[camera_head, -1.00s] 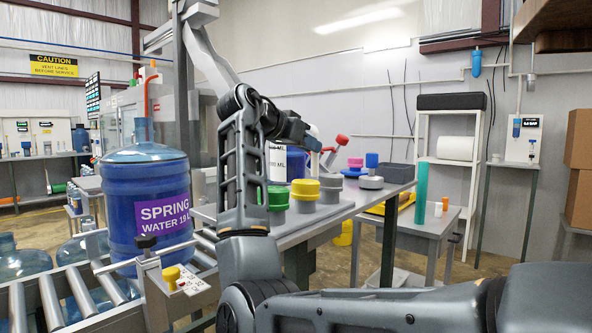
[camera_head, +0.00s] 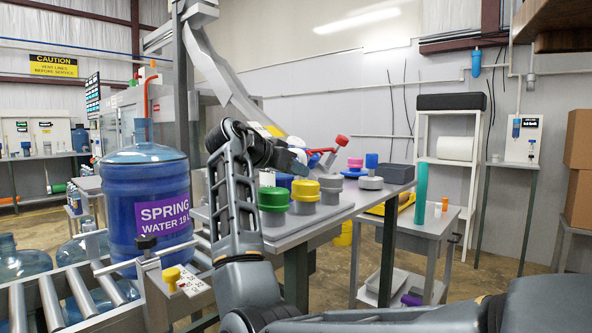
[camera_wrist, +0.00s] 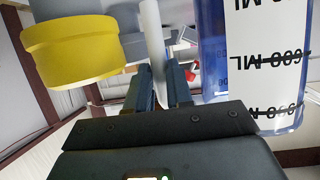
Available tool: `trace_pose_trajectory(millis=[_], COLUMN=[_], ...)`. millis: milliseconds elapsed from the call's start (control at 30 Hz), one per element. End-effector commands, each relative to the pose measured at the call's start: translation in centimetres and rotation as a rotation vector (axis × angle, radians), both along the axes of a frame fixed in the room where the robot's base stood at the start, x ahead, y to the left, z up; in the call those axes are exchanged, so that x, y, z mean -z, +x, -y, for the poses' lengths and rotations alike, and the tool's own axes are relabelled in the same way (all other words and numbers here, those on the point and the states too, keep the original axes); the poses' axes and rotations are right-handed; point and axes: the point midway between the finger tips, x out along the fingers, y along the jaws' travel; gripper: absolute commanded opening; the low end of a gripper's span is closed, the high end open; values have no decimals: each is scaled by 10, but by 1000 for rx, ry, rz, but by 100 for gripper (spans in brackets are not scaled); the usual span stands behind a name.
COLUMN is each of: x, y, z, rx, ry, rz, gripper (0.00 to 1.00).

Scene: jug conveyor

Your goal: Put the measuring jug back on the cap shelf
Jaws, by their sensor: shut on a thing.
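In the wrist view my gripper (camera_wrist: 162,85) is shut on a pale upright bar, apparently the handle of the measuring jug. The measuring jug (camera_wrist: 262,62), blue with a white label and black ML marks, stands right beside the fingers; its text appears upside down. A yellow cap (camera_wrist: 70,50) is at the left of that view. In the head view my arm hides most of the jug. The cap shelf (camera_head: 330,211) is a grey top bearing a green cap (camera_head: 273,199), a yellow cap (camera_head: 305,189) and others.
A large blue spring water bottle (camera_head: 148,205) stands on the roller conveyor (camera_head: 50,300) left of my arm. A lower side table (camera_head: 420,227) with a teal cylinder (camera_head: 421,187) is right of the shelf. A grey bin (camera_head: 396,173) sits at the back.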

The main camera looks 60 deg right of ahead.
Motion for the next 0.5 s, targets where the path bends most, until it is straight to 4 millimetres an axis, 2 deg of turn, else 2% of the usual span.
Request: trace_pose_trajectory(millis=[67, 100, 300, 367, 500], x=[1, 3, 2, 2, 2], y=[0, 0, 0, 0, 0], z=[0, 0, 0, 0, 0], rx=[0, 0, 0, 0, 0], ry=[-3, 0, 0, 0, 0], rz=[2, 0, -1, -1, -1], gripper=[0, 22, 42, 46, 46])
